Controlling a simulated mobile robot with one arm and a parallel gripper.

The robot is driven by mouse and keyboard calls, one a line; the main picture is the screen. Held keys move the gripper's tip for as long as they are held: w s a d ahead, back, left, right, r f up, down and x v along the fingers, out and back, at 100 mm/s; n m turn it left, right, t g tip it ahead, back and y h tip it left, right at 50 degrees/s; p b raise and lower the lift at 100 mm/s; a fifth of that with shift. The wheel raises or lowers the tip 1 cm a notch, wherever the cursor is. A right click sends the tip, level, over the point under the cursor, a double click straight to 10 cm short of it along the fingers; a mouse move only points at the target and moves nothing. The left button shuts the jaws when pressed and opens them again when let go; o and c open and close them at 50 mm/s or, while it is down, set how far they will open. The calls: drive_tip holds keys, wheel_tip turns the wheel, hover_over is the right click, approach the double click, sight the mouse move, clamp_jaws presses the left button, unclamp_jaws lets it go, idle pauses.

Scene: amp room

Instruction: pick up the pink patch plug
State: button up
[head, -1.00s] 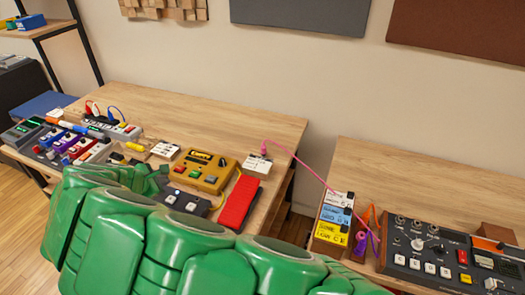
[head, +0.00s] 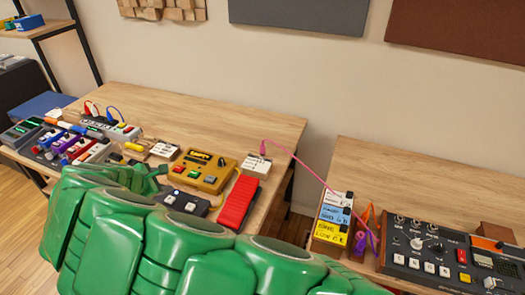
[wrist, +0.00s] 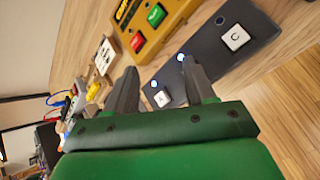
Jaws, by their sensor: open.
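The pink patch plug (head: 262,148) stands upright in a small white box (head: 256,166) near the right end of the left table in the head view. A pink cable runs from it over the gap to the right table. My gripper (wrist: 160,72) is open and empty in the wrist view, its two grey fingers over a dark two-button pedal (wrist: 220,50). In the head view my green arm covers the front of the table, and the gripper is to the left of the plug and apart from it. The plug does not show in the wrist view.
A yellow pedal (head: 203,171) and a red treadle (head: 237,202) lie between my gripper and the white box. Several pedals with cables crowd the table's left end. A mixer (head: 435,252) and labelled boxes (head: 332,220) stand on the right table. The back of the left table is clear.

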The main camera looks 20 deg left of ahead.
wheel_tip(320, 180, up, 5)
drive_tip(key=w+d+m+y, duration=0.2)
drive_tip(key=w+d+m, duration=0.2)
drive_tip(key=w, duration=0.8)
drive_tip(key=w+d+m+y, duration=0.2)
drive_tip(key=w+d+m, duration=0.15)
drive_tip(key=w, duration=0.85)
drive_tip(key=w+d+m+g+y, duration=0.1)
drive_tip(key=w+d+m+y, duration=0.3)
drive_tip(key=d, duration=0.5)
drive_tip(key=w+d+m+g+y, duration=0.1)
drive_tip(key=w+d+m+y, duration=0.3)
drive_tip(key=d, duration=0.5)
drive_tip(key=m+h, duration=0.1)
drive_tip(key=h, duration=0.1)
approach(264, 146)
drive_tip(key=x, duration=0.3)
drive_tip(key=shift+s+f, duration=0.1)
drive_tip(key=shift+f, duration=0.1)
drive_tip(key=shift+x, duration=3.85)
drive_tip(key=shift+a+r, duration=0.1)
drive_tip(key=shift+r, duration=0.05)
drive_tip(key=shift+c, duration=0.3)
